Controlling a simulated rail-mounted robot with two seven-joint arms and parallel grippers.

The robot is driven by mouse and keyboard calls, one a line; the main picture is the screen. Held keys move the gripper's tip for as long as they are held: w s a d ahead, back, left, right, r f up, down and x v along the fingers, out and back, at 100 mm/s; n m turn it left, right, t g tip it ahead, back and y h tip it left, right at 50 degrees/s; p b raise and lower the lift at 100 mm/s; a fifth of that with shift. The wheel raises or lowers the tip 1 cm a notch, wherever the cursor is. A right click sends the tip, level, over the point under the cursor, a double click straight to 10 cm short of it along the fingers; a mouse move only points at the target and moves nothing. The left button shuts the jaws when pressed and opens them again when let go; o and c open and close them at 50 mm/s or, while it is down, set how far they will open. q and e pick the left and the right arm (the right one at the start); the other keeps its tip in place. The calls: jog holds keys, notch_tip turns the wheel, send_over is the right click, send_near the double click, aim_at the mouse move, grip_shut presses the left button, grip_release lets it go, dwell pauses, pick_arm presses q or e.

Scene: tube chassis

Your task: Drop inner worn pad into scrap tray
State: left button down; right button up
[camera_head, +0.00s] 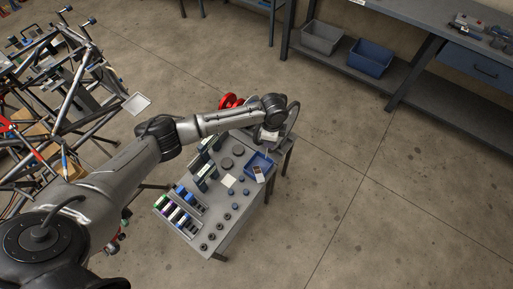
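My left arm comes in from the lower left and reaches over a small grey work table (226,240). Its gripper (269,136) points down above the table's far right end, mostly hidden by the wrist, so I cannot tell if it is open or holds anything. A small blue tray (262,160) lies on the table just below the gripper. A small dark and pale piece (259,174) is at the tray's near edge; I cannot tell if it is a worn pad. No other pad can be made out. My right gripper is not in view.
A bench shelf holds grey (322,37) and blue (371,58) bins. Floor at right is clear.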

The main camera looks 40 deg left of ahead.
pick_arm(q)
jog(key=s+a+f+m+b, duration=0.1)
jog(key=a+f+m+b, duration=0.1)
jog(key=f, duration=0.5)
jog(key=s+a+f+m+b, duration=0.1)
jog(key=f+b, duration=0.3)
jog(key=f, duration=0.4)
jog(key=shift+s+a+f+m, duration=0.15)
jog(key=shift+a+f+m, duration=0.05)
jog(key=shift+a+m, duration=0.65)
jog(key=c, duration=0.6)
grip_release()
jog(key=shift+c, duration=0.2)
notch_tip(320, 180, up, 14)
jog(key=p, duration=0.2)
jog(key=shift+p, duration=0.3)
